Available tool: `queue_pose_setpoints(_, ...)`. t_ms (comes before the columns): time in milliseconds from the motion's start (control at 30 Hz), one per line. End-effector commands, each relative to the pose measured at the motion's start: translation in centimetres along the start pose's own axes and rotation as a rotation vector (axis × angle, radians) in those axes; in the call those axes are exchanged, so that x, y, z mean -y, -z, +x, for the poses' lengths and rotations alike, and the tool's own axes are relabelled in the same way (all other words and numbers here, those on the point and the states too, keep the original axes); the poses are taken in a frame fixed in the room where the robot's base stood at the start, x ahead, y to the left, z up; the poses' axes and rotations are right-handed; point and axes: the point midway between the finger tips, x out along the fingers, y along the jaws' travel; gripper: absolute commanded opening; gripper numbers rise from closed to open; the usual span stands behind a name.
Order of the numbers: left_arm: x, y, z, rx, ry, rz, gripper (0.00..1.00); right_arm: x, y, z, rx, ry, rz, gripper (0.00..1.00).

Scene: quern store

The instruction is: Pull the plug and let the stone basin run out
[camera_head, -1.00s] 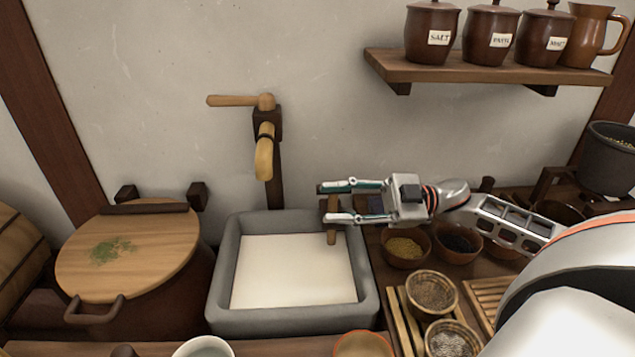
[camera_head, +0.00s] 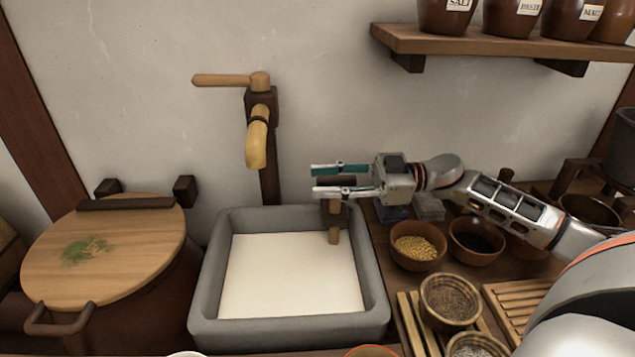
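The grey stone basin (camera_head: 207,290) stands in the middle and holds a smooth, cream-white surface. My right gripper (camera_head: 335,181) comes in from the right above that corner. Its two fingers lie close on either side of the dark crosspiece and appear shut on it. My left gripper is not in view.
A wooden tap (camera_head: 257,140) hangs behind the basin. A lidded tub (camera_head: 110,250) stands at left. Bowls of yellow grains (camera_head: 415,245) and dark seeds (camera_head: 477,238) sit right of the basin, below my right arm. A shelf (camera_head: 480,42) with jars is above.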

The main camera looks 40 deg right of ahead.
Motion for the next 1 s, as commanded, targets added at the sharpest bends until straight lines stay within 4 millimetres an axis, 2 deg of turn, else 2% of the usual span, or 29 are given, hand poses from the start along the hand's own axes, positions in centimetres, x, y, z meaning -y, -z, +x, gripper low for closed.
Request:
queue_pose_setpoints(200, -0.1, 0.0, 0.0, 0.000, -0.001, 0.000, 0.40, 0.0, 0.0, 1.4, -0.001, 0.000, -0.001, 0.34)
queue_pose_setpoints(467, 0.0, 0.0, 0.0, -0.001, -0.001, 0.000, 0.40, 0.0, 0.1, 1.5, -0.001, 0.000, -0.001, 0.34)
queue_pose_setpoints(500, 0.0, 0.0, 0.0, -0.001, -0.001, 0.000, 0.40, 0.0, 0.1, 1.5, -0.001, 0.000, -0.001, 0.31)
queue_pose_setpoints(600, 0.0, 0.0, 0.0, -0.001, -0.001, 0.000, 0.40, 0.0, 0.1, 1.5, -0.001, 0.000, -0.002, 0.05)
queue_pose_setpoints(633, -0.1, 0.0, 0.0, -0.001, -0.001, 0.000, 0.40, 0.0, 0.1, 1.5, -0.001, 0.000, -0.002, 0.00)
queue_pose_setpoints(833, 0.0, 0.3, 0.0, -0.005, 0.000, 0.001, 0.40, 0.0, 0.3, 1.4, -0.001, 0.000, -0.003, 0.00)
queue_pose_setpoints(1000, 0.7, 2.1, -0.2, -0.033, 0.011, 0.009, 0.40, -0.5, 2.5, 1.4, -0.007, -0.001, -0.014, 0.00)
